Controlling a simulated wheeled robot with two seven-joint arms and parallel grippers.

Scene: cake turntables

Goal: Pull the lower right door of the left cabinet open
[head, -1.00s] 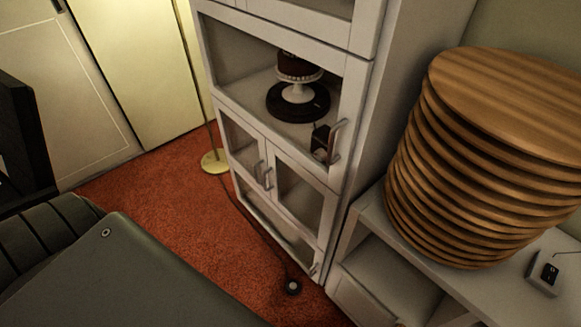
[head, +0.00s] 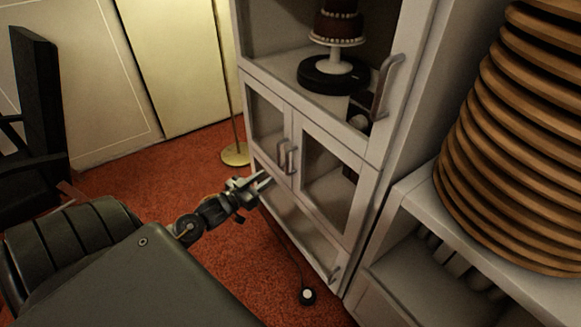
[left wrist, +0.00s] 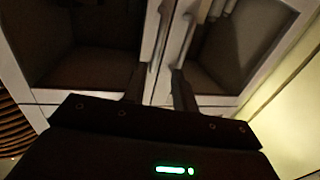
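The white cabinet holds a pair of small glass doors side by side. The lower right door (head: 333,154) looks shut, with an upright bar handle (head: 292,160) on its left edge, beside the left door's handle (head: 281,154). My left gripper (head: 262,179) is in front of the doors, left of and slightly below both handles in the head view. In the left wrist view my left gripper (left wrist: 159,72) has its two fingers apart, pointing at the paired handles. One handle appears between the fingertips and the other near the right fingertip; contact cannot be told. My right gripper is not in view.
Above the doors is a compartment with a cake on a turntable (head: 326,75) and another door handle (head: 385,86). A lower front with a handle (head: 335,274) lies beneath. Stacked wooden boards (head: 520,150) stand right. A lamp base (head: 235,154) and black chair (head: 38,110) are left.

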